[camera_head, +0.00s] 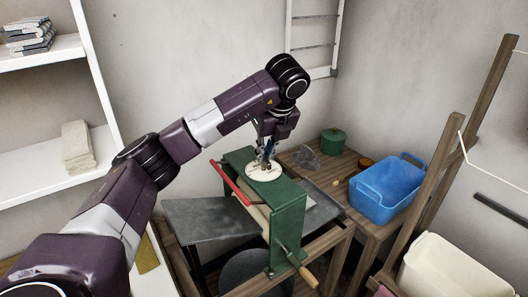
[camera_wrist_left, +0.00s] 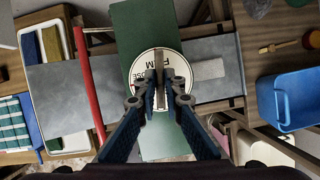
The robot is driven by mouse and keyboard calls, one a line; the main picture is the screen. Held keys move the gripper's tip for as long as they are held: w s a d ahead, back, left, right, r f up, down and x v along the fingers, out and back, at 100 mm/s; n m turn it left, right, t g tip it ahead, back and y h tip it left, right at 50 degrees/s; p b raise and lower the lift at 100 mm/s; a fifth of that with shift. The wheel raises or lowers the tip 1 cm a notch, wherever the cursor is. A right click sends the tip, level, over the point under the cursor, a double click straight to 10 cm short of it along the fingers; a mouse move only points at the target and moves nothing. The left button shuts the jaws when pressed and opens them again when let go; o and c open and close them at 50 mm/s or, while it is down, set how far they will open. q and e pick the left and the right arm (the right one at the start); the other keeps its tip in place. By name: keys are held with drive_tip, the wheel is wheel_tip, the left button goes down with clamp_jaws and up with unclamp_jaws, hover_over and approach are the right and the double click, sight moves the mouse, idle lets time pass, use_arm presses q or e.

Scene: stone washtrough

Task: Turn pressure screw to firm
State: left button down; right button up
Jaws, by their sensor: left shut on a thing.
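The green mangle frame (camera_head: 285,205) stands on a wooden stand, with a round cream dial (camera_head: 264,172) on its top. My left gripper (camera_head: 265,160) reaches down onto the middle of this dial. In the left wrist view the dial (camera_wrist_left: 137,64) carries dark lettering, partly covered by my fingers. The pressure screw's narrow upright grip (camera_wrist_left: 160,68) stands at the dial's centre. My left gripper (camera_wrist_left: 160,92) is shut on it, one finger on each side. I cannot make out a pointer mark. My right gripper is not in view.
A red lever (camera_head: 229,183) lies along the mangle's left side. A crank with a wooden handle (camera_head: 308,277) sticks out at the front. A blue tub (camera_head: 385,190) and a green pot (camera_head: 333,141) stand on the right. A cream tub (camera_head: 450,270) is at the lower right.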

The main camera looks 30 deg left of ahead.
use_arm(q)
drive_tip(key=shift+w+r+n+g+p, duration=0.1)
drive_tip(key=shift+n+g+p, duration=0.25)
drive_tip(key=shift+n, duration=0.45)
drive_tip(key=c, duration=2)
unclamp_jaws()
drive_tip(key=shift+c, duration=0.2)
drive_tip(key=v, duration=1.2)
drive_tip(key=shift+d, duration=0.1)
